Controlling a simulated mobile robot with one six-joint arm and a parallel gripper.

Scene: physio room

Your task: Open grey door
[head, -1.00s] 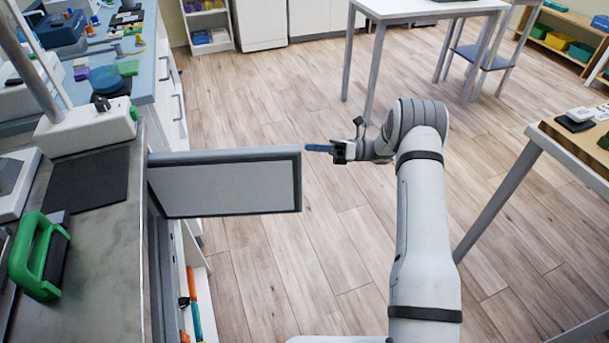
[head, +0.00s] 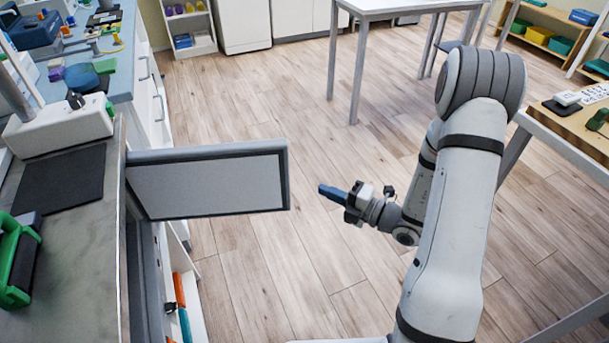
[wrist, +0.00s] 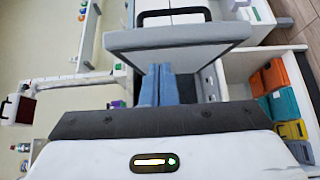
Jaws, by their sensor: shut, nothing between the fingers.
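The grey door (head: 215,185) is a flat panel with a darker frame, standing swung out from the cabinet under the grey counter on the left. Its free edge points toward my gripper. My gripper (head: 322,189) has blue fingers, shut and empty, just right of that free edge with a small gap in the head view. In the wrist view the shut fingers (wrist: 168,86) point toward the door (wrist: 178,38), which spans the upper middle.
The grey counter (head: 75,245) carries a black mat (head: 60,181) and a green-handled item (head: 14,265). Orange and teal items (head: 182,300) stand in the cabinet. A white table (head: 395,8) is at the back, a wooden-topped table (head: 570,125) at right. Wood floor between is clear.

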